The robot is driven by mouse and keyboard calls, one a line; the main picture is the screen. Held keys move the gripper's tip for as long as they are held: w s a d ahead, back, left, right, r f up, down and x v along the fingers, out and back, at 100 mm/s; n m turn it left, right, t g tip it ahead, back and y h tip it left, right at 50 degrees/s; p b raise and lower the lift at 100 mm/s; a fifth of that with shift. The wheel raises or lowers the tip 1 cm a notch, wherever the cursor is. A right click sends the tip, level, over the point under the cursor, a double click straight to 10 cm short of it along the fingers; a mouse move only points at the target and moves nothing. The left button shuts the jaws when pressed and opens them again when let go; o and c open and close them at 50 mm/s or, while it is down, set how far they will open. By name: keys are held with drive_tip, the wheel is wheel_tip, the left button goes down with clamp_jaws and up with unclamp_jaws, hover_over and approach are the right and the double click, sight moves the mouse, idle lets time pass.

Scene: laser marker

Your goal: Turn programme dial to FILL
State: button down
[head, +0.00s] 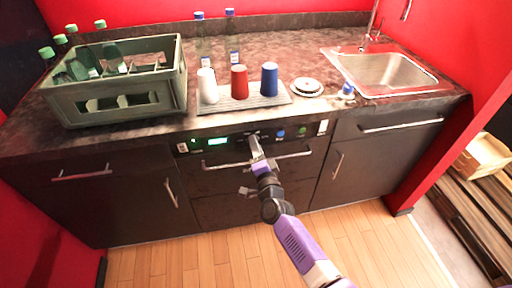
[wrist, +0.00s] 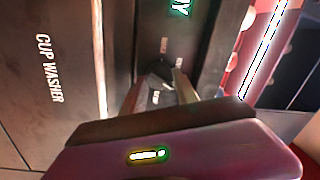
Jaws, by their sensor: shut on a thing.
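The programme dial (wrist: 160,74) is a dark round knob on the black control panel. It shows in the wrist view between the two fingers of my gripper (wrist: 157,92). My gripper is shut on the dial, one finger on each side. Small white labels stand around the dial, too small and blurred to read, so I cannot tell its setting. In the head view my gripper (head: 253,139) reaches the panel and hides most of the dial. A green lit display (head: 217,141) sits left of it on the panel.
A blue button (head: 280,133) and a green button (head: 302,131) sit right of my gripper. A long handle (head: 290,156) runs below the panel. On the counter above stand a bottle crate (head: 120,103), white, red and blue cups (head: 239,82), bottles and a sink (head: 385,70).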

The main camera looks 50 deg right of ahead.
drive_tip(key=c, duration=0.9)
unclamp_jaws()
drive_tip(key=shift+s+a, duration=0.1)
drive_tip(key=p+v, duration=0.1)
drive_tip(key=v, duration=0.6)
drive_tip(key=shift+s+a, duration=0.15)
drive_tip(key=shift+s, duration=0.1)
